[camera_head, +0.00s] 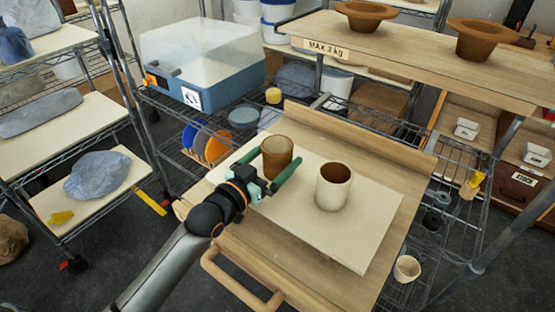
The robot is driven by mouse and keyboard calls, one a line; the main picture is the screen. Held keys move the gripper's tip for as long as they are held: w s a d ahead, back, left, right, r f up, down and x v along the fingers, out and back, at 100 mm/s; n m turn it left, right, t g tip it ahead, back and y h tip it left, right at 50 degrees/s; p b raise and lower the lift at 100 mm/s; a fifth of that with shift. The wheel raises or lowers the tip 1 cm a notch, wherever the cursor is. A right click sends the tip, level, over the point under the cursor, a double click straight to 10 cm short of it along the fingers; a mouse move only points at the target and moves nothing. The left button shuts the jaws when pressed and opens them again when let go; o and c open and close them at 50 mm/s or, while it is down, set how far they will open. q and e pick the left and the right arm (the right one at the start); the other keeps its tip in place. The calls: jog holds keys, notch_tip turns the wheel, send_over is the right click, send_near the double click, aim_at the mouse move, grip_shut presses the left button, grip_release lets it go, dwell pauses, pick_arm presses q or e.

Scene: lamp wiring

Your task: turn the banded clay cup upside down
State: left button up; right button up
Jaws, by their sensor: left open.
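A brown clay cup (277,158) stands upright on a pale board (358,232) on the wooden cart top. A cream cup (332,190) with a brown inside stands upright to its right, apart from it. Bands are too small to make out clearly on either cup. My left gripper (280,155) is open, its two green fingers on either side of the brown cup. I cannot tell whether the fingers touch it. My right gripper is out of view.
A wooden ledge (355,135) runs along the cart's back edge, and a wooden handle (240,281) is at the front. A shelf (425,58) with two brown bowls stands behind. The board's front right is clear.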

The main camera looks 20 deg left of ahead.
pick_arm(q)
jog(key=shift+w+d, duration=0.15)
jog(key=shift+w, duration=0.1)
jog(key=shift+c, duration=0.4)
grip_shut()
jog(key=shift+r, duration=0.1)
jog(key=shift+r, duration=0.1)
